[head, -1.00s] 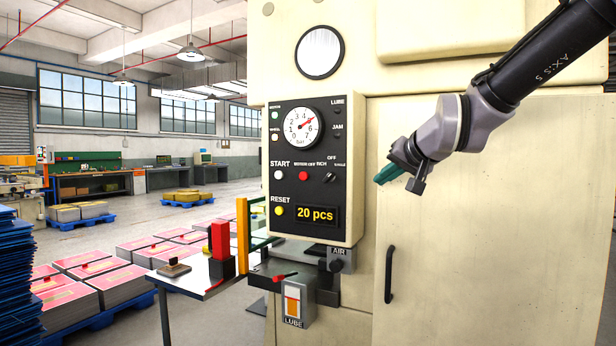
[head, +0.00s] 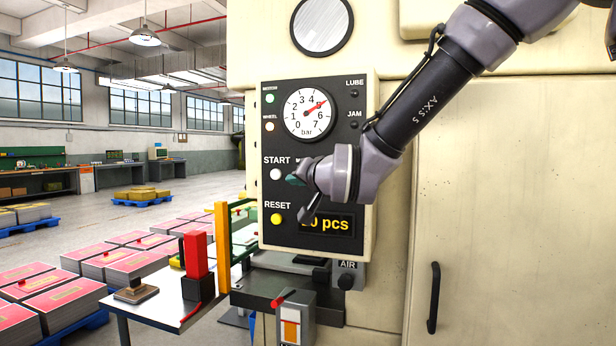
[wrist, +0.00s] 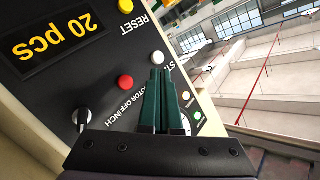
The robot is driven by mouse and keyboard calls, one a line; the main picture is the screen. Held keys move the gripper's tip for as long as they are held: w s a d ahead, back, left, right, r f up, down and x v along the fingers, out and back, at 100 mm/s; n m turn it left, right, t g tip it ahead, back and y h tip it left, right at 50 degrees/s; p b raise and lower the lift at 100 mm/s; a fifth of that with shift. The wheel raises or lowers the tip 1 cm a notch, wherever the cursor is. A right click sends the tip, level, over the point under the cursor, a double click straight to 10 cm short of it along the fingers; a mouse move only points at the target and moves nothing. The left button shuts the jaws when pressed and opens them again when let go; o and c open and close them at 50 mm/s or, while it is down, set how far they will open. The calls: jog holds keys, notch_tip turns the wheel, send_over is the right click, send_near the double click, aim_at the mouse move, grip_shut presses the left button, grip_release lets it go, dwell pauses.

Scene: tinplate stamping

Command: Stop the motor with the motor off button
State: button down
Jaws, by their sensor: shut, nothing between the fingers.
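The black control panel (head: 268,236) is on the front of the cream machine. In the head view my wrist hides the red button and the selector switch.
The yellow reset button (head: 277,219) and the 20 pcs display (head: 340,224) are low on the panel. A black selector knob (wrist: 82,116) is near the red button.

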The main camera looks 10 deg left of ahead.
dwell(0.3)
jog(key=w, duration=0.8)
jog(key=shift+w+d, duration=0.35)
jog(key=shift+d, duration=0.05)
jog(key=shift+w, duration=0.1)
dwell(1.6)
jog(key=shift+w, duration=0.3)
jog(key=shift+w, duration=0.5)
dwell(0.9)
jog(key=shift+s, duration=0.9)
jog(key=shift+s+a, duration=0.2)
jog(key=shift+s, duration=2.3)
